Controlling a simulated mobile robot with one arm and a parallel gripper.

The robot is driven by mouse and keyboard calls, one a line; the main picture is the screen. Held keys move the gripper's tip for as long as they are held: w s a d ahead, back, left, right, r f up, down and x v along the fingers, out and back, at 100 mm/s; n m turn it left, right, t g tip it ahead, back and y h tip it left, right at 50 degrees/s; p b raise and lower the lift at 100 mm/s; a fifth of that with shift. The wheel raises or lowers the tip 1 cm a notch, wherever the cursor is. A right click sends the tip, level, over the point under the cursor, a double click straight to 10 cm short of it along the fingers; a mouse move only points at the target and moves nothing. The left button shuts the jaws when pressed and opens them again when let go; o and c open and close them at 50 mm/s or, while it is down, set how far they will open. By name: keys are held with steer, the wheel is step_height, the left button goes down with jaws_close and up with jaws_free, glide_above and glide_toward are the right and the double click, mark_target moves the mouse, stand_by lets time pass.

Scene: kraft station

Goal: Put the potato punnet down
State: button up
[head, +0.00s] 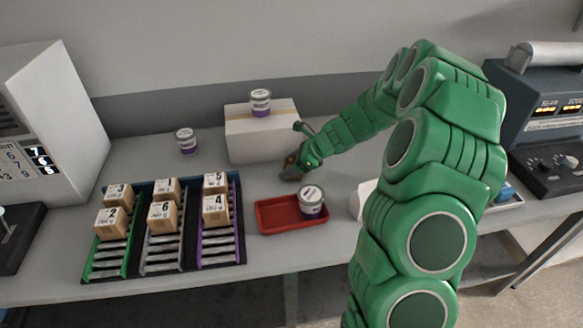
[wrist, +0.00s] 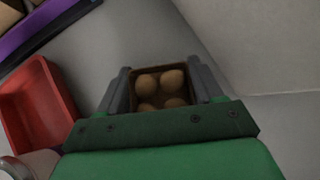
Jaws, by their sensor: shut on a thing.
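The potato punnet (wrist: 158,68) is a small brown square tray with several round tan potatoes in it. In the wrist view it sits between the two grey fingers of my gripper (wrist: 159,76), which is shut on it. In the head view my green gripper (head: 292,168) is low over the bench, just in front of the white box and behind the red tray. The punnet is mostly hidden there by the gripper. I cannot tell whether its underside touches the bench.
The red tray (head: 264,218) holds a purple-labelled tin (head: 311,199). The white box (head: 252,142) carries another tin (head: 260,100), and one more tin (head: 186,140) stands to its left. A rack (head: 142,273) of numbered cartons is at left. Bare grey bench (head: 258,182) lies around the gripper.

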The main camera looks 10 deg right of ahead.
mark_target(290, 162)
step_height(290, 162, up, 3)
steer(key=shift+r, duration=0.15)
steer(key=shift+s+d+r, duration=0.1)
steer(key=shift+s+r, duration=1.5)
steer(key=shift+s, duration=0.75)
steer(key=shift+s+d+r, duration=0.1)
steer(key=shift+s+r, duration=1.45)
steer(key=shift+s, duration=0.75)
steer(key=shift+s+r, duration=1.6)
steer(key=shift+s, duration=0.75)
